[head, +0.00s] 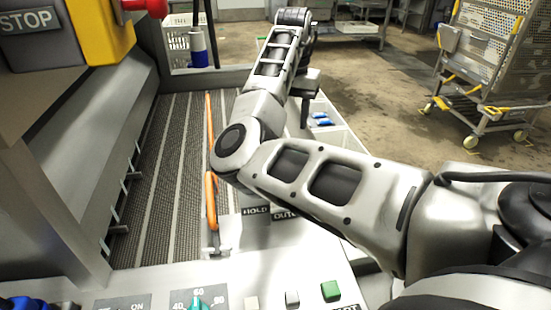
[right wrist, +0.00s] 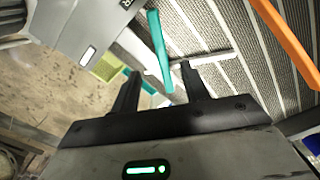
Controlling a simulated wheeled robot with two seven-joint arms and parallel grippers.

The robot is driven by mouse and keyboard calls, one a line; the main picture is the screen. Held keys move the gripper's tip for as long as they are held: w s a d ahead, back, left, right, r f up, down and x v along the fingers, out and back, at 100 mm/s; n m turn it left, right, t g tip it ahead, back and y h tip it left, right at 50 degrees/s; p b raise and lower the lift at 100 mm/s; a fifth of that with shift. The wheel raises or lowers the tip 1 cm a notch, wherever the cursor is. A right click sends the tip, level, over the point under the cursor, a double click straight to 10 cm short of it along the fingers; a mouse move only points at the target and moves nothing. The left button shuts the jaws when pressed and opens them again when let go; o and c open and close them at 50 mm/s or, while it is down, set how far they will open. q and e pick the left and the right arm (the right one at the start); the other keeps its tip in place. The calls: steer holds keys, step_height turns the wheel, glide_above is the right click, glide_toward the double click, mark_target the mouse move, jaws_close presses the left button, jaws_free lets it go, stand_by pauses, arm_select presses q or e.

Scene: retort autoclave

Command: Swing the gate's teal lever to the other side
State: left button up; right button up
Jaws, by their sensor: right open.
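The teal lever (right wrist: 159,52) shows in the right wrist view as a long, narrow bar. Its lower end lies between or just beyond the fingertips of my right gripper (right wrist: 159,78), which is open; I cannot tell whether they touch it. In the head view my right gripper (head: 305,112) hangs beyond my bent arm, and the lever is hidden there. An orange bar (head: 211,200) runs along the belt's right side, partly behind my arm; it also shows in the right wrist view (right wrist: 290,42). HOLD (head: 257,211) and OUT labels sit beside it. My left gripper is out of view.
A grey ribbed belt (head: 160,170) fills the left middle. A white bin (head: 333,130) with blue packets stands beyond my right arm. A panel with a green button (head: 330,290) and teal knob (head: 197,302) is in front. A wheeled rack (head: 490,60) stands far right.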

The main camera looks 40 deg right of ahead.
steer(key=f, duration=1.5)
steer(key=shift+s+f+p, duration=0.25)
steer(key=shift+s+p, duration=0.05)
steer(key=shift+s, duration=0.05)
jaws_close()
steer(key=shift+w, duration=0.1)
